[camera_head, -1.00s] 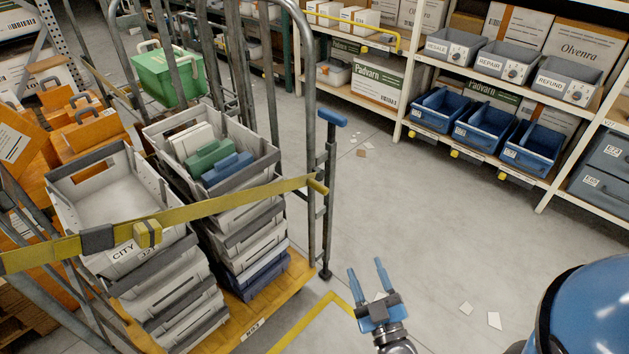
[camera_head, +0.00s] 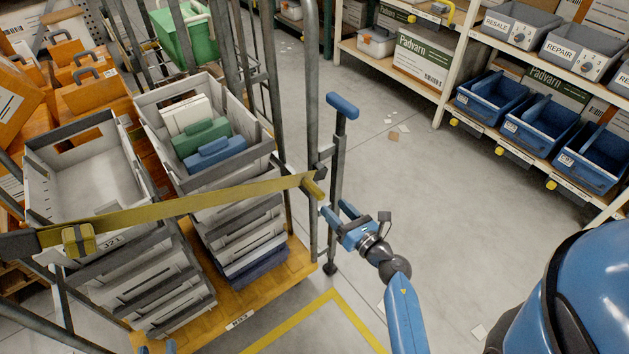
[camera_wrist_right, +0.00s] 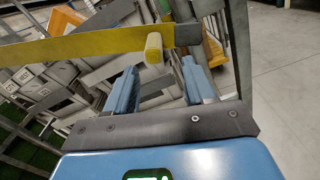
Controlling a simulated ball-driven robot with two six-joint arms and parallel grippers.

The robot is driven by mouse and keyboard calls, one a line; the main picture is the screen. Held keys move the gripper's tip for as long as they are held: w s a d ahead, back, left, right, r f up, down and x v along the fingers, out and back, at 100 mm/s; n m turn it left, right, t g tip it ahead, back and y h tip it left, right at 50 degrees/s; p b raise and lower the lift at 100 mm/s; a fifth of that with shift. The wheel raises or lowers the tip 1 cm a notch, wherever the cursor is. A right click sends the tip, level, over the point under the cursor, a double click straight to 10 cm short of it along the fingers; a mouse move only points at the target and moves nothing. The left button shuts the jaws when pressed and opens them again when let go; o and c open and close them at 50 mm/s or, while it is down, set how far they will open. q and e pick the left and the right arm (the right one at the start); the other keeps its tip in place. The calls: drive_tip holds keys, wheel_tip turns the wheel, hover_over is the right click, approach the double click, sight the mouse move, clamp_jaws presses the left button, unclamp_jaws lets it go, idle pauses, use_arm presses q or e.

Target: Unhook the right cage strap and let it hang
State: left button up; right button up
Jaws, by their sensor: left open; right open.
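The yellow cage strap (camera_head: 200,203) runs taut across the front of the roll cage, with a buckle (camera_head: 79,240) at its left. Its right end, with a yellow tab (camera_head: 313,188), sits at the cage's right post (camera_head: 313,130). In the right wrist view the strap (camera_wrist_right: 80,45) crosses the top and the tab (camera_wrist_right: 154,48) shows just beyond and between the fingertips. My right gripper (camera_head: 337,211) is open, just below and right of the tab, apparently apart from it. My left gripper (camera_head: 157,348) shows only its blue fingertips at the bottom edge, open and empty.
Stacked grey totes (camera_head: 85,180) and a tote of folders (camera_head: 200,135) fill the cage behind the strap. A blue-topped upright (camera_head: 338,150) stands just right of the post. Shelves with blue bins (camera_head: 490,98) are at upper right. The floor between is mostly clear.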

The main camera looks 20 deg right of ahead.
sight(311, 187)
drive_tip(key=shift+s+a+r+n, duration=0.15)
drive_tip(key=shift+a+n, duration=0.2)
drive_tip(key=shift+n, duration=0.15)
drive_tip(key=shift+a+r, duration=0.1)
drive_tip(key=shift+a, duration=0.1)
drive_tip(key=x, duration=1)
drive_tip(key=shift+w, duration=0.3)
clamp_jaws()
